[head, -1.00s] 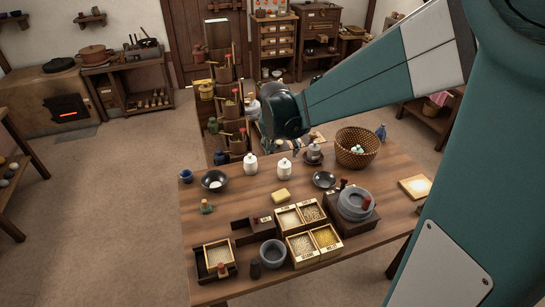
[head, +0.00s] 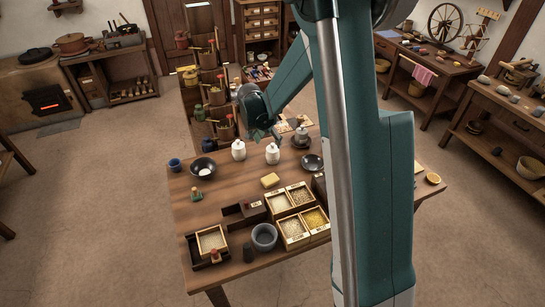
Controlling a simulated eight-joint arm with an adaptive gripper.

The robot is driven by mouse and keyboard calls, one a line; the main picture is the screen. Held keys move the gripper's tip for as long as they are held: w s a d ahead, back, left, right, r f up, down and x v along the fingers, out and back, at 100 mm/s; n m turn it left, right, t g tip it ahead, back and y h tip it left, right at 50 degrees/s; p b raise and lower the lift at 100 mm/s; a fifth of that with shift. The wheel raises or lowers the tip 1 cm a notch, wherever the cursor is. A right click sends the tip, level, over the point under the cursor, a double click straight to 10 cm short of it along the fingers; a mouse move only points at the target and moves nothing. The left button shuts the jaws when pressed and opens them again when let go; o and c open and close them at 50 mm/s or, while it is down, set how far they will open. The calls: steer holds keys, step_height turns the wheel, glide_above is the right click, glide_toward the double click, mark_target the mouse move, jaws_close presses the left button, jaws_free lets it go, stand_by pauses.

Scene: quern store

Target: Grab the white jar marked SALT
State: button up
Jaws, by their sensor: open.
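Two white lidded jars stand upright near the far side of the wooden table: a left white jar (head: 238,151) and a right white jar (head: 272,154). Both carry markings too small to read, so I cannot tell which one says SALT. My gripper (head: 266,138) is open and empty, pointing down just behind and above the jars, nearest the right one. It is not visibly touching either jar. Part of the fingers is hard to make out against the dark background.
A dark bowl (head: 203,168) and a blue cup (head: 175,164) stand left of the jars. A yellow block (head: 270,181), a dark dish (head: 312,162) and grain boxes (head: 290,198) are nearby. My arm hides the table's right part. Bare wood lies in front of the left jar.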

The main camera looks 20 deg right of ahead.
mark_target(273, 148)
steer(key=shift+f, duration=0.2)
steer(key=shift+w+d, duration=0.1)
steer(key=shift+x, duration=1.25)
steer(key=shift+b+x, duration=0.8)
steer(key=shift+x, duration=1.8)
steer(key=shift+c, duration=0.7)
steer(key=c, duration=1.2)
steer(key=shift+c, duration=0.2)
steer(key=shift+c, duration=0.2)
